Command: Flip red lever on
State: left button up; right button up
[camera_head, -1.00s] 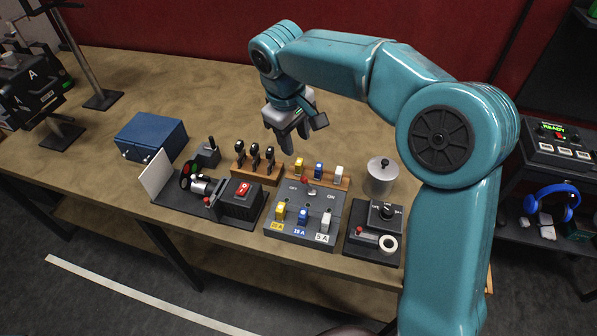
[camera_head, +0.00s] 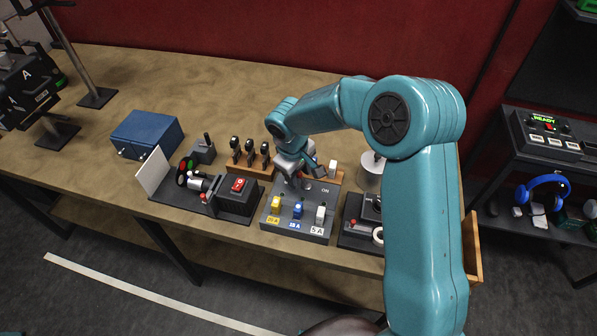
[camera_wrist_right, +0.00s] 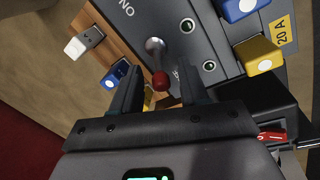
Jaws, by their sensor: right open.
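The red-tipped lever (camera_wrist_right: 160,80) stands on a grey panel (camera_wrist_right: 205,50) and has a metal shaft. In the right wrist view its red tip lies between the two fingers of my right gripper (camera_wrist_right: 158,92), which is open, with a gap on both sides. In the head view my right gripper (camera_head: 298,181) is low over the back of the grey panel (camera_head: 270,226) and hides the lever's red tip. The ON label shows right of the gripper; the OFF label is hidden. My left gripper is not in view.
Yellow (camera_head: 276,204), blue (camera_head: 298,210) and white (camera_head: 320,214) switches sit on the panel's front. A wooden rack with a white block (camera_head: 333,167) is behind it. A red rocker switch box (camera_head: 237,186) stands left, a metal canister (camera_head: 370,172) right.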

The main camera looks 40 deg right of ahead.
jog(key=shift+s+a+r, duration=0.1)
jog(key=shift+s, duration=0.05)
grip_shut()
jog(key=shift+s+d+t+y+b, duration=0.2)
jog(key=shift+t+y+b, duration=0.25)
jog(key=shift+b, duration=0.5)
jog(key=t+y+b, duration=0.1)
jog(key=b, duration=0.1)
jog(key=s+d+t+y+b, duration=0.1)
jog(key=b, duration=0.2)
jog(key=t+y+b, duration=0.1)
jog(key=t+b, duration=0.1)
jog(key=b, duration=0.1)
jog(key=shift+s+d+f+m, duration=0.2)
jog(key=shift+d+f+m, duration=0.05)
jog(key=shift+f+m, duration=0.05)
jog(key=t+y+b, duration=0.1)
jog(key=b, duration=0.4)
jog(key=s+t+y+b, duration=0.1)
jog(key=b, duration=0.5)
jog(key=d+t+y+b, duration=0.1)
jog(key=b, duration=0.5)
jog(key=shift+s+d+t, duration=0.1)
jog(key=shift+s+t, duration=0.15)
jog(key=shift+t, duration=0.1)
jog(key=shift+r+b, duration=0.2)
jog(key=shift+b, duration=0.55)
